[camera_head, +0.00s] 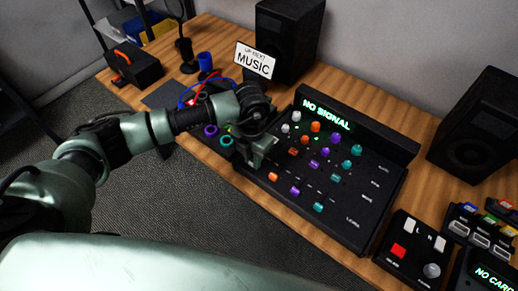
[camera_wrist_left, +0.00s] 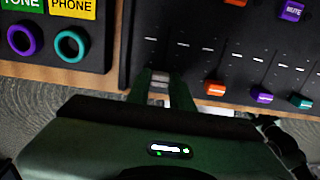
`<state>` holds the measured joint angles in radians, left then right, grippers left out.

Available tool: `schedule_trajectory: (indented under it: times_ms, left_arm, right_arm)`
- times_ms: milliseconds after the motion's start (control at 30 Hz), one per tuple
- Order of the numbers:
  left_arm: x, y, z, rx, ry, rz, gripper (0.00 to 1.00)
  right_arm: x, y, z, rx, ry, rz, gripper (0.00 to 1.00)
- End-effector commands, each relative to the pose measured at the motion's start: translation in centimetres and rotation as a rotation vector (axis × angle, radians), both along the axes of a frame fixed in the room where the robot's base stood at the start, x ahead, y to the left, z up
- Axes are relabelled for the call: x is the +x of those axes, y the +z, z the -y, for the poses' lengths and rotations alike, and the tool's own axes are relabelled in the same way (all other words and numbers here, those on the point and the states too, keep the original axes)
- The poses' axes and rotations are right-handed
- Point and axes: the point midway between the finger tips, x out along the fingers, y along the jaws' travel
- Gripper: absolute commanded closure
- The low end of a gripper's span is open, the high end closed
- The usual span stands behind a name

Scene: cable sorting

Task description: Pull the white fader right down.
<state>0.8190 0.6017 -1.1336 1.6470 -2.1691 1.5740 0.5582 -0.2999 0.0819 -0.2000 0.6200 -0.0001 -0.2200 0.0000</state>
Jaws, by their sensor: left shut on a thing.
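The black mixer panel (camera_head: 335,213) has an orange fader (camera_head: 273,177), a purple fader (camera_head: 295,190) and a teal fader (camera_head: 318,207) in a row near its front edge. My left gripper (camera_head: 257,158) is over the panel's front left corner, left of the orange fader. In the wrist view, its fingers (camera_wrist_left: 160,84) are closed on the white fader (camera_wrist_left: 159,83), a small pale cap mostly covered by them. The cap is about level with the orange fader (camera_wrist_left: 215,88). The head view does not show the white fader clearly. My right gripper is not in view.
A lit "NO SIGNAL" display (camera_head: 328,113) tops the mixer. Colored knobs fill its upper part. A panel with a purple ring (camera_wrist_left: 25,40) and a teal ring (camera_wrist_left: 71,45) lies left of it. A button box (camera_head: 413,250) sits right. Black speakers (camera_head: 284,38) stand behind.

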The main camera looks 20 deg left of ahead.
Motion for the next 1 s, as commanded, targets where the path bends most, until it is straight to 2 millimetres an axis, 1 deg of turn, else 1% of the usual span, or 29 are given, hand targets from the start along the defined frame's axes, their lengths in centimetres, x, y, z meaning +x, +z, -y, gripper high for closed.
schedule_trajectory:
  times_ms: [233, 267, 300, 333, 600, 700, 767, 1000]
  left_arm:
    - [0.1, 0.1, 0.0, 0.000, 0.001, 0.002, 1.00]
    - [0.1, 0.1, 0.0, 0.000, 0.001, 0.002, 0.73]
    - [0.1, 0.1, 0.0, 0.000, 0.001, 0.002, 0.62]
    - [0.1, 0.1, 0.0, 0.000, 0.001, 0.002, 0.56]
    - [0.1, 0.1, 0.0, 0.000, 0.001, 0.002, 0.56]
    - [0.1, 0.5, 0.0, 0.000, 0.000, 0.004, 0.56]
    - [0.2, 1.1, 0.0, -0.002, 0.001, 0.005, 0.56]
    - [0.2, 5.1, -0.1, 0.000, 0.001, 0.006, 0.56]
  right_arm:
    - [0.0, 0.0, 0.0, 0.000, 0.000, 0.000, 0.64]
    - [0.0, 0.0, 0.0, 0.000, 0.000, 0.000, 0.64]
    - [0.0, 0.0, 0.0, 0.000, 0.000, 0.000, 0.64]
    - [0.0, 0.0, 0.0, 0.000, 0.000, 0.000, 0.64]
    - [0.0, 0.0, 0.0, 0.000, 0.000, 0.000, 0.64]
    - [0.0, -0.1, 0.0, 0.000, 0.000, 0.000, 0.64]
    - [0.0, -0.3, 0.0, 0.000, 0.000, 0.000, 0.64]
    - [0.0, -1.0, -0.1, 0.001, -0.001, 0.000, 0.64]
